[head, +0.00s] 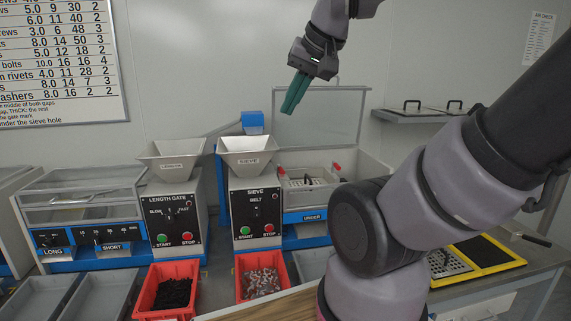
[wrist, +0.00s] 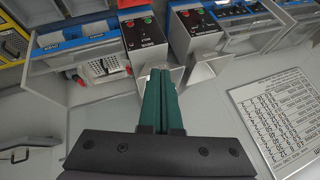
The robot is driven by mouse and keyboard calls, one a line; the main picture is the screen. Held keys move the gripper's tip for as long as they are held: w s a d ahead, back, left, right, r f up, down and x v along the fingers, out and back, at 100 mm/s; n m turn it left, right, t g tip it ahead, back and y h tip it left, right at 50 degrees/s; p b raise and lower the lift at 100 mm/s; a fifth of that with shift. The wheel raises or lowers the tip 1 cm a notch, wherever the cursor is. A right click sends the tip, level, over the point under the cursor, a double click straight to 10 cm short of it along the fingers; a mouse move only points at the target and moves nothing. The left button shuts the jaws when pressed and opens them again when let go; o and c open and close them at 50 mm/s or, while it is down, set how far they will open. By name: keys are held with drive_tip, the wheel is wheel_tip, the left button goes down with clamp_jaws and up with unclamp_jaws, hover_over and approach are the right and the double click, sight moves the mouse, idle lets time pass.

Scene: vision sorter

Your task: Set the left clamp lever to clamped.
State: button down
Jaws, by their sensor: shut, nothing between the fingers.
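The sieve machine (head: 256,210) stands at the middle of the bench, with a pale sieve deck (head: 308,190) behind its right side under a raised clear lid. A small red-tipped lever, the left clamp lever (head: 280,170), shows at the deck's left side. A second red-tipped lever (head: 336,167) shows at its right side. Whether either is clamped is too small to tell. My gripper (head: 290,106) is shut and empty, its green fingers pointing down, well above the sieve and apart from it. In the wrist view the shut fingers (wrist: 160,72) appear with the sieve deck (wrist: 103,69) beyond.
The clear lid (head: 320,117) stands open behind the deck. Metal hoppers (head: 246,150) stand left of the levers, and a blue block (head: 252,122) is behind. Red bins (head: 168,287) sit in front. My arm covers the right foreground.

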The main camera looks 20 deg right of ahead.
drive_tip(key=w+d+f+n+g, duration=0.1)
drive_tip(key=w+d+n+g, duration=0.1)
drive_tip(key=w+n, duration=0.5)
drive_tip(key=w+d+f+n+g, duration=0.1)
drive_tip(key=w+d+n+g, duration=0.15)
drive_tip(key=w, duration=0.95)
drive_tip(key=w+d+f+n+g+y, duration=0.1)
drive_tip(key=w+d+f+n, duration=0.3)
drive_tip(key=w+f, duration=0.3)
drive_tip(key=w+d+f+n+g+y, duration=0.1)
drive_tip(key=w+d+f+n, duration=0.4)
drive_tip(key=w+f+n, duration=0.2)
drive_tip(key=shift+w+f, duration=0.7)
drive_tip(key=shift+w, duration=0.05)
drive_tip(key=shift+d+f, duration=0.1)
drive_tip(key=x, duration=0.9)
drive_tip(key=shift+f, duration=0.4)
